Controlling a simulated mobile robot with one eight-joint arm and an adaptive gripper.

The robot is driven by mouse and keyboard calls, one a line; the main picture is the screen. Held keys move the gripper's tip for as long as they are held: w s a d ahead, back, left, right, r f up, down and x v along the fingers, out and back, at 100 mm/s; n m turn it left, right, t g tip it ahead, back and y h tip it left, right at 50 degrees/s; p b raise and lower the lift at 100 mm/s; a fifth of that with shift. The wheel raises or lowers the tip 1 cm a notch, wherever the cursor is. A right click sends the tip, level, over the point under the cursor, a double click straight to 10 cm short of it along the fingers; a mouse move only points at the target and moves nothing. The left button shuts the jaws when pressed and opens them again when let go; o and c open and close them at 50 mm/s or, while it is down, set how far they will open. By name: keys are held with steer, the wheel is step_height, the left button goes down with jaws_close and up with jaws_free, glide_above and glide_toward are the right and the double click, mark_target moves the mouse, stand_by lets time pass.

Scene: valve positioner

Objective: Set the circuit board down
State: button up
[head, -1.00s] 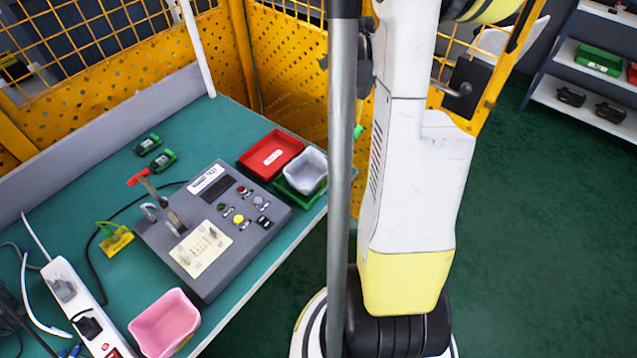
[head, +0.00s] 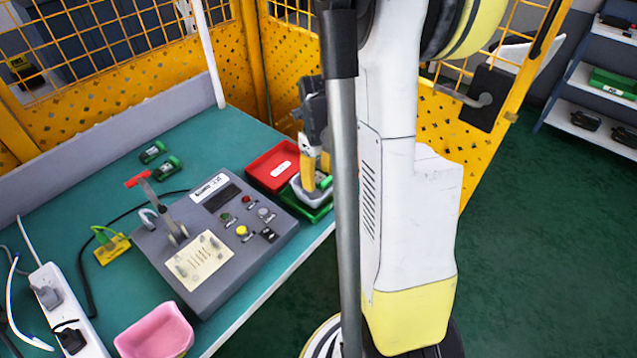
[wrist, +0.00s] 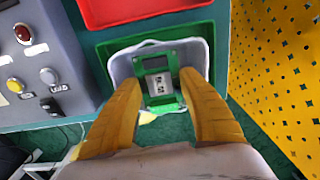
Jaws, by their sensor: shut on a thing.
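The circuit board (wrist: 158,75) is green with a dark window and a pale label, held between the two yellow fingers of my gripper (wrist: 160,84). In the head view, my gripper (head: 317,176) points down over the small grey-white bin (head: 312,198), with a bit of green board at the fingertips. In the wrist view the board lies within the outline of the bin (wrist: 118,66). I cannot tell whether the board touches the bin's floor. The bin sits in a green tray (wrist: 150,37).
A red tray (head: 263,174) stands right behind the green tray. A grey control box (head: 215,270) with buttons and a lever is to the left. A yellow perforated fence (wrist: 280,70) is close on the right. A pink bin (head: 155,335) stands at the table's front.

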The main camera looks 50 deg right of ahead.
steer(key=shift+f, duration=0.45)
steer(key=shift+f+b, duration=0.5)
steer(key=shift+f, duration=0.1)
steer(key=o, duration=1.1)
